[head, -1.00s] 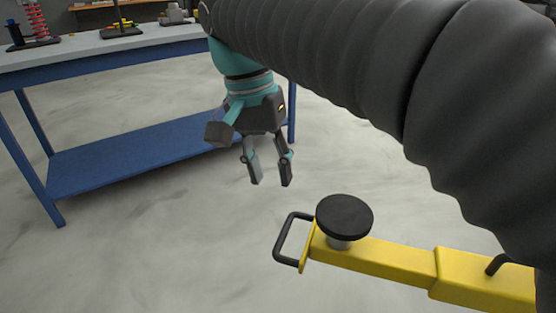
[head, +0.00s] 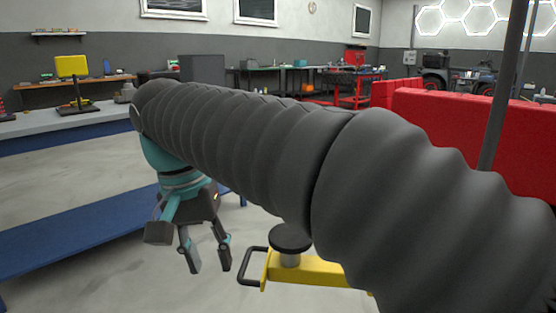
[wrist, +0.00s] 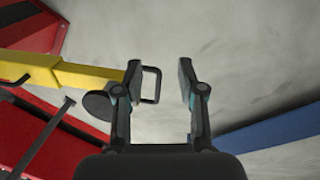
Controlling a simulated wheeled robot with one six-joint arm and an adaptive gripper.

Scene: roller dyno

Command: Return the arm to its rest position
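My gripper (head: 208,270) hangs from my dark, ribbed arm in the left-middle of the head view, fingers pointing down. Its two fingers are apart with nothing between them. In the wrist view my gripper (wrist: 157,72) also shows open, with only pale floor and part of a black handle near the left finger behind the gap. The arm reaches out across the head view from the lower right.
A yellow lift arm (head: 310,271) with a round black pad (head: 290,238) lies just right of my gripper. A blue-framed bench with a blue lower shelf (head: 80,225) stands at left. A red machine (head: 450,135) is at right. Pale floor (head: 180,290) lies below.

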